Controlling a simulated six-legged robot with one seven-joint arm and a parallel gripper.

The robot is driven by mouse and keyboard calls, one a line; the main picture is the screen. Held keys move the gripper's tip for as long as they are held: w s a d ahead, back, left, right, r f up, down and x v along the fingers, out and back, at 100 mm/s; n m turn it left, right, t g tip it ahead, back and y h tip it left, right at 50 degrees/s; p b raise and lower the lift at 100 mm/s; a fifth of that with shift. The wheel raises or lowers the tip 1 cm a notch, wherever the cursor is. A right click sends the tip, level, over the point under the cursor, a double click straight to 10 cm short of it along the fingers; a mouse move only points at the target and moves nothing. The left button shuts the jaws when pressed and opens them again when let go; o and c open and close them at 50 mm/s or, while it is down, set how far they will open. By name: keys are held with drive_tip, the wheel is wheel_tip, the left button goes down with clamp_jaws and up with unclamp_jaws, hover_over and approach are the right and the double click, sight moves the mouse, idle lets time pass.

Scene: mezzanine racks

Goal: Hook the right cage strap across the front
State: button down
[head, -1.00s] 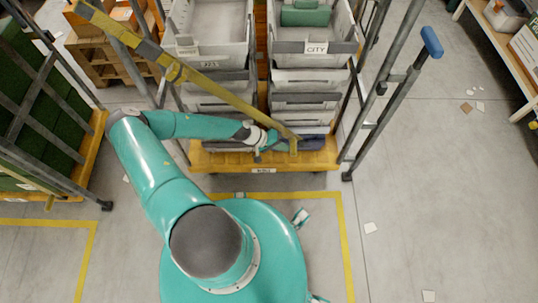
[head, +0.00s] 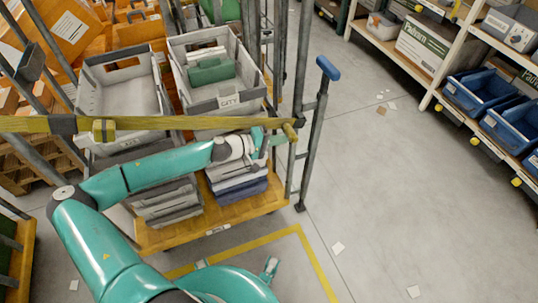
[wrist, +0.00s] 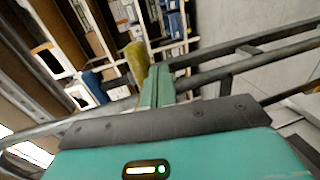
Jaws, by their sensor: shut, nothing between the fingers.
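The yellow strap (head: 190,123) runs nearly level across the front of the roll cage, passing in front of the stacked grey totes. Its yellow end piece (head: 290,132) is at the cage's right front post (head: 294,165); whether it is latched there is hard to tell. My gripper (head: 277,141) is shut and empty, just left of that post and close under the strap end. In the wrist view, the shut teal fingers (wrist: 158,84) are beside a yellow end piece (wrist: 137,62), with grey cage bars to their right.
A blue-topped upright (head: 328,68) stands out on the cage's right. Shelving with blue bins (head: 480,90) is at far right. The floor (head: 370,200) between is mostly clear, with scattered paper scraps.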

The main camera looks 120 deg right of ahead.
drive_tip(key=shift+s+d+r, duration=0.1)
drive_tip(key=shift+s+r, duration=0.1)
drive_tip(key=shift+r, duration=0.35)
drive_tip(key=shift+s+d+r, duration=0.1)
drive_tip(key=shift+s+r, duration=0.1)
drive_tip(key=shift+r, duration=0.35)
drive_tip(key=shift+a, duration=0.1)
drive_tip(key=w+d+f, duration=0.1)
drive_tip(key=w+f, duration=0.3)
drive_tip(key=w, duration=0.8)
drive_tip(key=shift+w+d+f, duration=0.15)
drive_tip(key=shift+w+d, duration=0.1)
drive_tip(key=shift+d, duration=0.1)
